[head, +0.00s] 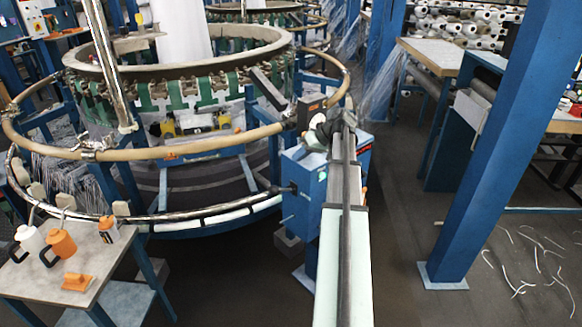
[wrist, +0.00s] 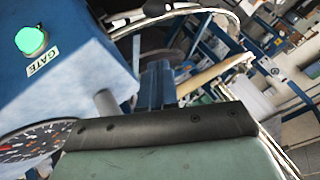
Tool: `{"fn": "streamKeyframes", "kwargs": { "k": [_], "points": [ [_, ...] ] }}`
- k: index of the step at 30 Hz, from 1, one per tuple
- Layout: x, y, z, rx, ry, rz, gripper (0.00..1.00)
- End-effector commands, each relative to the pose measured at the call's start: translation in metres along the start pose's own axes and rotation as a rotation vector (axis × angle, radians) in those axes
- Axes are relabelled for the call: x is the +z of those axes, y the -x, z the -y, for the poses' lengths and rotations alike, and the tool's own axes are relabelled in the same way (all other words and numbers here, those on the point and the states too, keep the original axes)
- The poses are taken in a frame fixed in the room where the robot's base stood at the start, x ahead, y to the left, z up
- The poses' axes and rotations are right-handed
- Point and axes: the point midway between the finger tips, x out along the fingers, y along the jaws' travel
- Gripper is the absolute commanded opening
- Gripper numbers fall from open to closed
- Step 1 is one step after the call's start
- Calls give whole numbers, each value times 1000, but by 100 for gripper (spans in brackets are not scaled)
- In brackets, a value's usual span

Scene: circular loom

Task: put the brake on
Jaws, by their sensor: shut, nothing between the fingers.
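The circular loom (head: 175,85) fills the left of the head view. A blue control box (head: 303,180) stands at its right side. A short black-tipped lever (head: 283,189) sticks out from the box's left side; I cannot tell whether it is the brake. In the wrist view the blue box (wrist: 70,70) is close at left, with a lit green button, a plate reading GATE (wrist: 42,61) and part of a dial (wrist: 30,140). My gripper (head: 320,130) is shut and empty above the box, partly hidden by my arm. No brake label is readable.
A tan ring rail (head: 165,149) and a lower metal rail (head: 190,216) circle the loom. A table (head: 100,245) with bottles and an orange tool stands at lower left. A blue post (head: 480,150) rises at right; the floor between is mostly clear.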

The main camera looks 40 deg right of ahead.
Motion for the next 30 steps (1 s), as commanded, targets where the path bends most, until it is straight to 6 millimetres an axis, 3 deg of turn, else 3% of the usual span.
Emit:
{"fn": "streamKeyframes", "kwargs": {
  "k": [17,21,30],
  "points": [
    [1,-96,1,-1,0,2,0],
    [17,-107,1,-1,0,2,0],
    [29,-119,0,0,0,1,0]
  ]
}}
